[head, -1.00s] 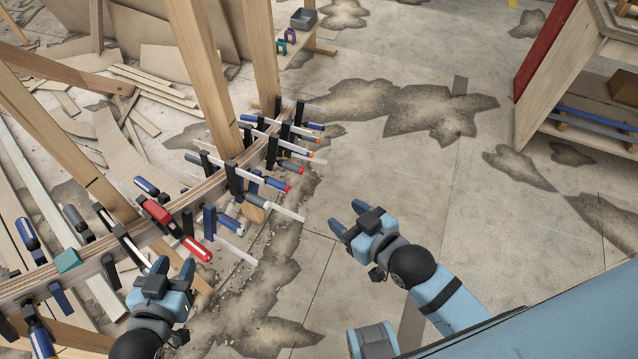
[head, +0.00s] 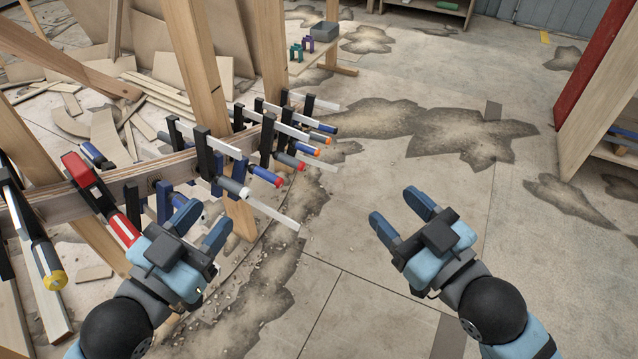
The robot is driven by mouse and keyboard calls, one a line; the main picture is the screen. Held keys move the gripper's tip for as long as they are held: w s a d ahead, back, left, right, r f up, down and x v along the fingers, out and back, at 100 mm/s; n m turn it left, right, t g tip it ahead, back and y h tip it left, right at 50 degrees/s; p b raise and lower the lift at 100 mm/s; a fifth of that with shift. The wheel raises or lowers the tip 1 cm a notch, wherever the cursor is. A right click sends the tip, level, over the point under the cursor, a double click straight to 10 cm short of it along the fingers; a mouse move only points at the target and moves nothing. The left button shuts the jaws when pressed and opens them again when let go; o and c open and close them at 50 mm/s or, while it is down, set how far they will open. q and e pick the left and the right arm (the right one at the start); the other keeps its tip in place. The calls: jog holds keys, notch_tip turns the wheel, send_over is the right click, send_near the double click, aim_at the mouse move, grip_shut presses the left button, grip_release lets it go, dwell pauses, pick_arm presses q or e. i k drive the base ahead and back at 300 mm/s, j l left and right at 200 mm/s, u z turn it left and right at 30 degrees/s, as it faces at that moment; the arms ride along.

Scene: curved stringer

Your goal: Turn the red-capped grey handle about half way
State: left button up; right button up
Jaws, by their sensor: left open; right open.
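The grey handle with the red cap (head: 287,160) belongs to one of several bar clamps along the curved wooden stringer, left of the middle in the head view. A blue handle with a red cap (head: 263,176) sits just nearer, and a grey one with a white cap (head: 233,188) nearer still. My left gripper (head: 203,222) is open, lower left of the grey red-capped handle and apart from it. It partly hides another blue handle. My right gripper (head: 397,206) is open and empty over the floor, well to the right of the clamps.
The stringer (head: 55,203) carries more clamps, including a red one (head: 98,192) at left. Orange-capped handles (head: 308,150) lie just beyond the target. Clamp bars stick out to the right. The floor (head: 345,265) between my grippers is clear.

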aim_at(300, 165)
jog(key=i+l+u, duration=0.1)
jog(key=u, duration=0.3)
jog(key=i+l+u, duration=0.15)
jog(key=u, duration=0.25)
jog(key=i+l+u, duration=0.1)
jog(key=u, duration=0.35)
